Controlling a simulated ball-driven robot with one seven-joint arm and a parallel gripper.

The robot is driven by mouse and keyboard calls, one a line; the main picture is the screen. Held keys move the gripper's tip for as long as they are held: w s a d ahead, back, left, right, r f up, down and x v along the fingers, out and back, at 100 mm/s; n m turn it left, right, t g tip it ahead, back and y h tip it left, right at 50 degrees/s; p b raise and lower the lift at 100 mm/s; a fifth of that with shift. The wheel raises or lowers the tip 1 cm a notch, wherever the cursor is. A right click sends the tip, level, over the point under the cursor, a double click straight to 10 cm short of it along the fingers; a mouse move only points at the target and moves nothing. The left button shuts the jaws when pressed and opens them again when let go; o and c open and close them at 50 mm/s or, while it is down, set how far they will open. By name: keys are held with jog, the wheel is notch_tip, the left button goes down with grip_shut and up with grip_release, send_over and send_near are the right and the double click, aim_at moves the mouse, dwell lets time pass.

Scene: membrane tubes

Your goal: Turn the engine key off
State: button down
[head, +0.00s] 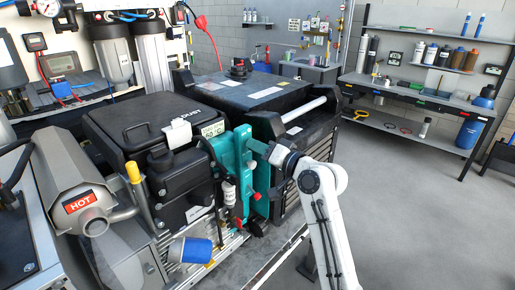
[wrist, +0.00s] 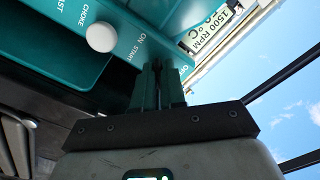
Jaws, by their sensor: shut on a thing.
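The engine's teal control panel (head: 228,160) stands upright at the middle of the head view. It also fills the upper left of the wrist view (wrist: 72,42), with the words CHOKE, ON, START and FAST and a white round knob (wrist: 101,37). My gripper (wrist: 160,68) has its fingertips at the panel by the ON START marking. It is shut on the engine key, which is mostly hidden between the dark fingers; which way the key points cannot be told. In the head view my gripper (head: 257,147) reaches the panel from the right.
A 1500 RPM label (wrist: 212,30) lies just beyond the fingertips. A grey exhaust marked HOT (head: 82,202) is at the left. A black case (head: 152,118) and a dark box (head: 262,92) stand behind the panel. Open floor (head: 410,220) lies to the right, before a workbench (head: 430,98).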

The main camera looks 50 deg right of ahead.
jog(key=shift+f, duration=0.15)
jog(key=n+b, duration=0.8)
jog(key=b, duration=0.1)
jog(key=shift+n, duration=0.3)
dwell(0.3)
jog(key=c, duration=1.3)
grip_release()
jog(key=shift+o, duration=0.2)
jog(key=shift+s, duration=0.15)
jog(key=s+b, duration=0.2)
jog(key=s, duration=0.8)
jog(key=shift+s+d, duration=0.2)
jog(key=shift+s, duration=0.1)
